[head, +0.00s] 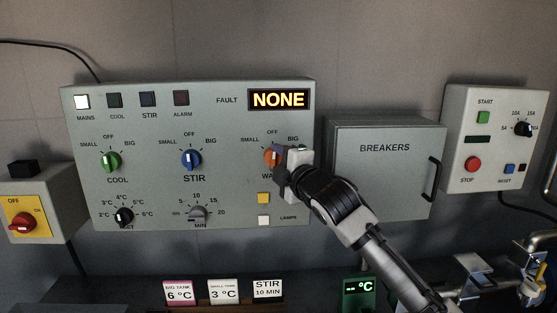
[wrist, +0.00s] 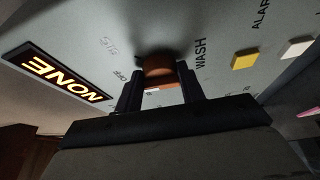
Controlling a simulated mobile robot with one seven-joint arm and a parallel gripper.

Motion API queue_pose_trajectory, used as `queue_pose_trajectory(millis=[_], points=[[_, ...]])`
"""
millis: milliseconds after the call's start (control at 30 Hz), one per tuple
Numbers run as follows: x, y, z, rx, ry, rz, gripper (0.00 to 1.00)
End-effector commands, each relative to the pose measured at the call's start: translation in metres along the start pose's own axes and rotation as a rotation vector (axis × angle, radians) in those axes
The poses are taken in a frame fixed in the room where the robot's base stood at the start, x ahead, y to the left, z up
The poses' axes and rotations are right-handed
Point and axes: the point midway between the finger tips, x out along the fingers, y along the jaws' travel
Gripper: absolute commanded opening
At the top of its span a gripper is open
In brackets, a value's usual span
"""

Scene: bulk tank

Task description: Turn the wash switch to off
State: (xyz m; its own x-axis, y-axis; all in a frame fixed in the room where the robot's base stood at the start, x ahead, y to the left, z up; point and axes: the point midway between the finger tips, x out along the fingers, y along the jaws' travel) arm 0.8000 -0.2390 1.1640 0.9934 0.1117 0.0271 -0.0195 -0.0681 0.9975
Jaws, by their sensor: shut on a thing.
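The wash switch (head: 270,157) is an orange knob at the right of the grey control panel (head: 225,130), with SMALL, OFF and BIG marked around it. My gripper (head: 282,163) is at this knob and covers its right side in the head view. In the wrist view the orange knob (wrist: 158,68) sits between the two dark fingers, and my gripper (wrist: 160,88) is shut on it. The WASH label shows beside it and OFF lies to its left. The knob's pointer is mostly hidden, so its exact setting is unclear.
The green cool knob (head: 111,160) and blue stir knob (head: 191,159) are to the left. The fault display (head: 279,99) reads NONE above. A yellow button (head: 264,198) is just below the wash switch. The breakers box (head: 385,165) stands close on the right, behind my arm.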

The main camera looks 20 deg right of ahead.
Motion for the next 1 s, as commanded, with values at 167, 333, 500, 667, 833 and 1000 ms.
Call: queue_pose_trajectory(millis=[167,333,500,667,833,1000], points=[[0.0001,0.0005,-0.0006,-0.046,0.001,-0.021,0.16],[0.0001,0.0001,-0.0007,-0.064,0.001,-0.028,0.16],[0.0001,-0.0001,-0.0007,-0.066,0.001,-0.029,0.16],[0.0001,-0.0002,-0.0007,-0.066,0.001,-0.029,0.16],[0.0001,0.0,-0.0006,-0.066,0.001,-0.029,0.57],[0.0001,0.0003,-0.0003,-0.065,0.0,-0.028,0.6]])
